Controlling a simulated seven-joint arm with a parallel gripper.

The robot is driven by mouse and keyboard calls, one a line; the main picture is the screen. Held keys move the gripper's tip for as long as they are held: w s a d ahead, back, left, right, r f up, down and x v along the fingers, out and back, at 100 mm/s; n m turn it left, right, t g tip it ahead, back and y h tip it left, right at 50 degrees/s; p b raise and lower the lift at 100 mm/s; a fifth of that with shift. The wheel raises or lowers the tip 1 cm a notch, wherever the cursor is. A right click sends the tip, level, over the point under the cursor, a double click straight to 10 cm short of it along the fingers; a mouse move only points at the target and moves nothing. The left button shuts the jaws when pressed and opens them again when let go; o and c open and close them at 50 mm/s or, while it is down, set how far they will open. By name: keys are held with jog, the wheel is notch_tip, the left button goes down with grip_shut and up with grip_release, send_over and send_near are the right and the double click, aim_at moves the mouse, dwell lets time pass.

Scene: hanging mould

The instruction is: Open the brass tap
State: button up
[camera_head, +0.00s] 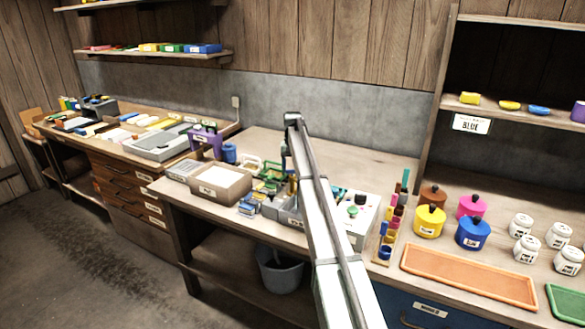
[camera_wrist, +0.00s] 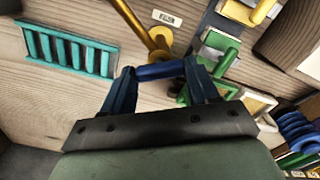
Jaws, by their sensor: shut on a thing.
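The brass tap (camera_wrist: 158,40) shows at the top centre of the wrist view, as a gold pipe with a rounded body beside a small white label. A blue bar (camera_wrist: 160,71) lies right below the brass body and looks like its handle; whether they are joined is hard to tell. My gripper (camera_wrist: 161,76) has its two dark blue fingers at the two ends of this bar and is shut on it. In the head view my arm covers the gripper, and I cannot make out the tap there.
A teal slatted rack (camera_wrist: 70,48) lies left of the gripper in the wrist view. Yellow and green fittings (camera_wrist: 222,48) stand close on the right, with blue coils (camera_wrist: 298,130) beyond. In the head view a cardboard box (camera_head: 220,182) stands left of my arm.

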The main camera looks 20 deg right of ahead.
jog(key=n, duration=1.1)
jog(key=shift+n, duration=0.4)
dwell(0.4)
jog(key=o, duration=1.1)
jog(key=shift+c, duration=0.2)
notch_tip(320, 180, up, 14)
jog(key=shift+f, duration=0.1)
